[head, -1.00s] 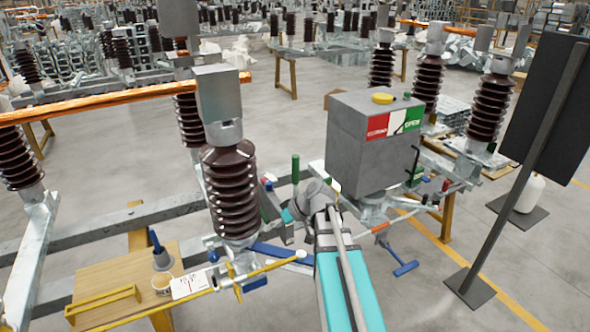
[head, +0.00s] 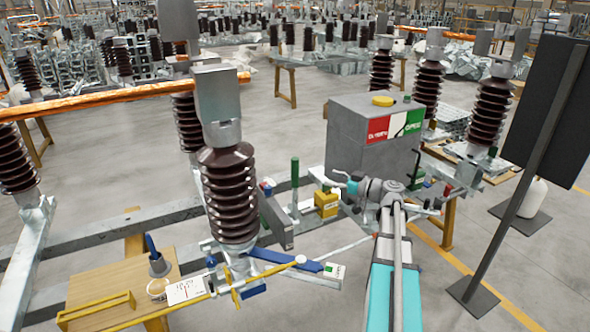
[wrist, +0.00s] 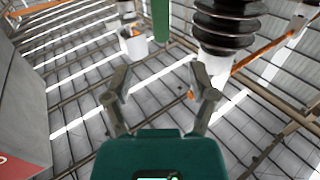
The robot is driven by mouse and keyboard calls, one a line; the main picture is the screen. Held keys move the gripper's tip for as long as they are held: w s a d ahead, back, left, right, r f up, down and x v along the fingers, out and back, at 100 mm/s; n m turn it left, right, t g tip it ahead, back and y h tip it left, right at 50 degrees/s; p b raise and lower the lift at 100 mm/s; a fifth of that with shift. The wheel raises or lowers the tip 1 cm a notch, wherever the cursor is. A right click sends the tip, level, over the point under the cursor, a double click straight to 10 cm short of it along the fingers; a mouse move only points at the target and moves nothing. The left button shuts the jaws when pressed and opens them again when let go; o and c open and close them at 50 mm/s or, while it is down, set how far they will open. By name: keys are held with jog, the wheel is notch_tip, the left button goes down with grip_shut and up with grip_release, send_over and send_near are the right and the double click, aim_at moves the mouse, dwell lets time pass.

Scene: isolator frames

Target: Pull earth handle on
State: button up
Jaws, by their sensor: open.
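An upright green handle (head: 294,174) stands between the brown ribbed insulator and the grey box in the head view. I take it for the earth handle. A green bar, likely the same handle, shows at the top middle of the wrist view (wrist: 161,20). My gripper (head: 338,184) is right of the green handle in the head view, pointing left towards it, with a gap between. In the wrist view my gripper (wrist: 160,80) has its two fingers spread and nothing between them. The green bar lies beyond the fingertips, roughly centred.
The grey box (head: 350,140) with a red, white and green panel stands behind my arm. A brown ribbed insulator (head: 229,190) is left of the handle. A yellow block (head: 326,204) sits below my gripper. A blue lever (head: 285,260) lies in front. A dark panel (head: 548,110) stands at right.

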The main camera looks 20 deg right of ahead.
aim_at(295, 167)
jog(key=shift+w+a, duration=0.1)
jog(key=shift+w, duration=0.05)
jog(key=x, duration=1.3)
jog(key=shift+w+a, duration=0.15)
jog(key=shift+w, duration=0.1)
grip_shut()
dwell(0.4)
